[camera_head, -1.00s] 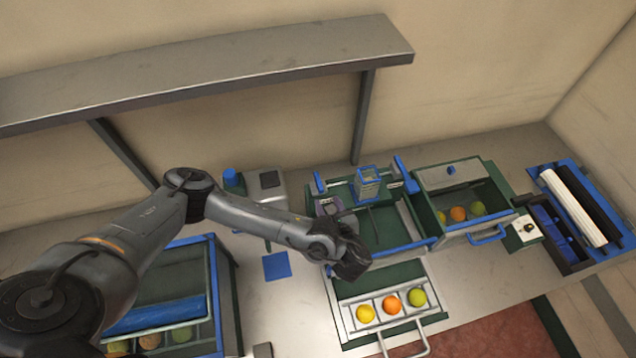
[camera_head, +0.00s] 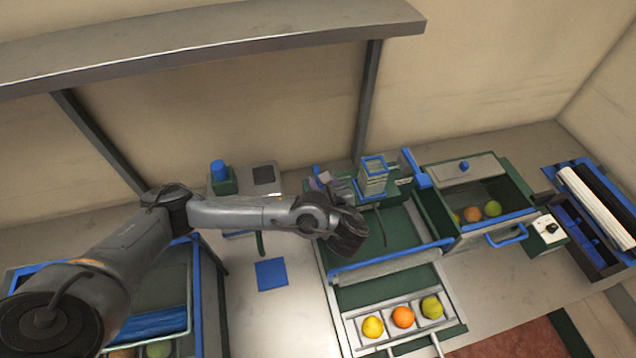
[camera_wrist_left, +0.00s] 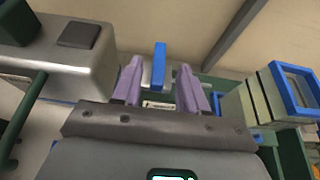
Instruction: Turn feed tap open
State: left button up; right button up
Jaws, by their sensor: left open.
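An upright blue lever (camera_wrist_left: 159,66), which looks like the feed tap's handle, stands just beyond my left gripper in the left wrist view. My left gripper (camera_wrist_left: 158,80) has its two purple fingers apart, one on each side of the lever as seen from the wrist. I cannot tell whether the lever is between the fingertips or still beyond them. In the head view my left gripper (camera_head: 320,180) is at the back left corner of the green feed tray (camera_head: 398,230), and my arm hides most of the tap. My right gripper is not in view.
A blue-rimmed square hopper (camera_head: 373,178) stands close right of the gripper. A grey box (camera_head: 260,180) with a dark pad is to the left. A front tray (camera_head: 348,330) holds three fruits, and a blue-handled bin (camera_head: 470,240) stands at right. A shelf (camera_head: 200,40) hangs above.

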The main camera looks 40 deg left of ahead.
pick_arm(q)
jog(key=w+a+f+b, duration=0.1)
jog(key=b, duration=0.1)
jog(key=shift+a+f+b, duration=0.15)
jog(key=shift+a+b, duration=0.05)
jog(key=shift+b, duration=0.1)
jog(key=shift+w+a, duration=0.15)
jog(key=shift+a, duration=0.25)
jog(key=shift+x, duration=0.9)
grip_shut()
